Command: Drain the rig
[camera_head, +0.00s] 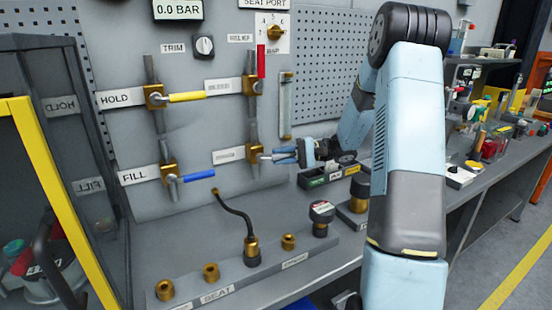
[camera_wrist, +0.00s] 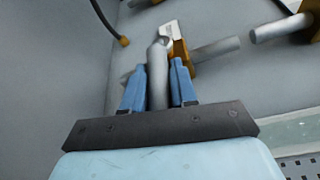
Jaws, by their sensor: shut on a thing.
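My gripper (camera_head: 275,156) is at the lower right valve (camera_head: 254,154) on the grey panel. It is shut on that valve's grey lever; in the wrist view the lever (camera_wrist: 157,80) lies between the two blue fingers, with brass valve body (camera_wrist: 180,50) just beyond. The label (camera_head: 229,156) left of this valve is too blurred to read. The FILL valve has a blue lever (camera_head: 199,176) and the HOLD valve a yellow lever (camera_head: 187,97), both pointing right. The upper right valve's red lever (camera_head: 261,62) points up. The gauge (camera_head: 178,9) reads 0.0 BAR.
A TRIM knob (camera_head: 204,46) and a selector knob (camera_head: 274,32) sit above. Brass fittings and a dark hose (camera_head: 236,212) stand on a bench rail below. A yellow-edged frame (camera_head: 50,190) stands at left. My arm hides part of the bench.

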